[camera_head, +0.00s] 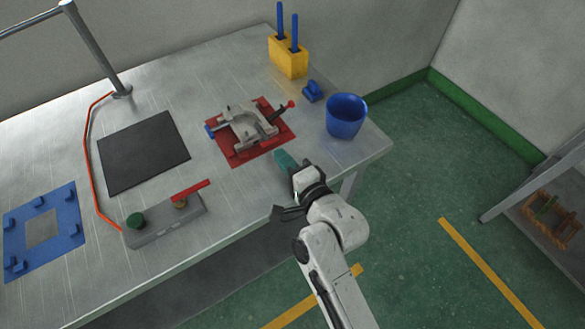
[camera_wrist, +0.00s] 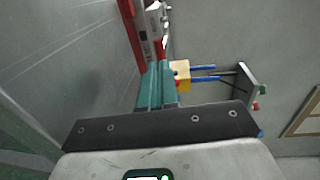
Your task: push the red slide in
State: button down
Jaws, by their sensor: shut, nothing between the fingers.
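A grey metal mould fixture (camera_head: 243,128) sits on a red mat (camera_head: 237,158) on the steel table. A slide with a red knob (camera_head: 290,104) sticks out at its right side, and a blue knob (camera_head: 210,132) sticks out at its left. My gripper (camera_head: 282,158) has teal fingers and is shut and empty. It is near the table's front edge, in front of the mat and apart from the red knob. In the wrist view, the shut fingers (camera_wrist: 157,85) point toward the fixture (camera_wrist: 154,22) and the mat's edge. I cannot clearly make out the red knob in that view.
A blue cup (camera_head: 346,116) stands right of the fixture near the table's edge. A small blue part (camera_head: 312,91) and a yellow block with blue rods (camera_head: 288,58) lie behind. Left are a black pad (camera_head: 142,152), a grey control box with a red lever (camera_head: 165,217) and a blue plate (camera_head: 70,225).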

aim_at(269, 141)
jog(key=shift+x, duration=1.35)
jog(key=shift+w+a+r+p, duration=0.35)
jog(key=shift+w+a+p, duration=0.1)
jog(key=shift+w, duration=0.25)
jog(key=shift+f, duration=0.1)
